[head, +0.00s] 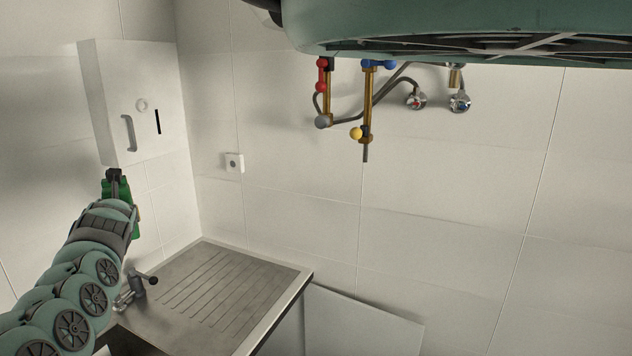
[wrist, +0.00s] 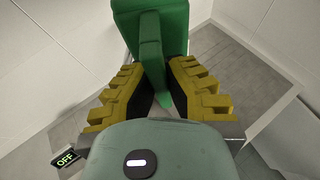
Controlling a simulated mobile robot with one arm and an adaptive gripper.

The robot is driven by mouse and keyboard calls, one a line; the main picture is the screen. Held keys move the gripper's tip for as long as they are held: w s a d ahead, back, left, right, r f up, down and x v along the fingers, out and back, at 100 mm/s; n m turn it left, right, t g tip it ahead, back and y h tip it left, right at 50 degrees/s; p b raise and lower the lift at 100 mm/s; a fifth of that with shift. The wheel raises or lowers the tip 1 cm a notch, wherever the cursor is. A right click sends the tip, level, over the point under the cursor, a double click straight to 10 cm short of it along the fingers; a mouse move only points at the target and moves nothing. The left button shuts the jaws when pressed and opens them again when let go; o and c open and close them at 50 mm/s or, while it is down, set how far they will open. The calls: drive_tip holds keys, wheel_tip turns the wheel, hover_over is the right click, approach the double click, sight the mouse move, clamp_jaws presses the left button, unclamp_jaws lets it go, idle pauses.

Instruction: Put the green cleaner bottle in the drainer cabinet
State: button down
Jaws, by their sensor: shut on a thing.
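The green cleaner bottle (wrist: 176,28) is between the yellow fingers of my gripper (wrist: 158,92) in the wrist view, and the gripper is shut on it. In the head view the bottle (head: 135,222) shows only in part, behind my arm at the left, above the sink unit. The metal drainer board (head: 225,295) is at the lower middle. The cabinet under it shows only as a strip of its side (head: 290,325); its inside is hidden. A white panel (head: 360,325) stands out to the right of it, perhaps its open door.
A white box with a handle (head: 110,80) hangs on the left wall, close to my gripper. A tap (head: 138,284) stands at the drainer's left edge. Pipes with coloured valves (head: 366,100) are on the back wall. The drainer top is clear.

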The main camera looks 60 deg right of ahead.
drive_tip(key=s+a+r+n+y+p, duration=0.3)
drive_tip(key=a+r+n+y+p, duration=0.15)
drive_tip(key=a, duration=0.35)
drive_tip(key=s+a+r+n+y+p, duration=0.3)
drive_tip(key=a+r+n+y+p, duration=0.15)
drive_tip(key=a, duration=0.35)
drive_tip(key=s+a+n+g+y+p, duration=0.4)
drive_tip(key=s+a+n+y+p, duration=0.2)
drive_tip(key=s+a, duration=0.6)
drive_tip(key=shift+s+a+r+y+p, duration=0.3)
drive_tip(key=shift+a+r+y+p, duration=0.2)
drive_tip(key=shift+a, duration=0.45)
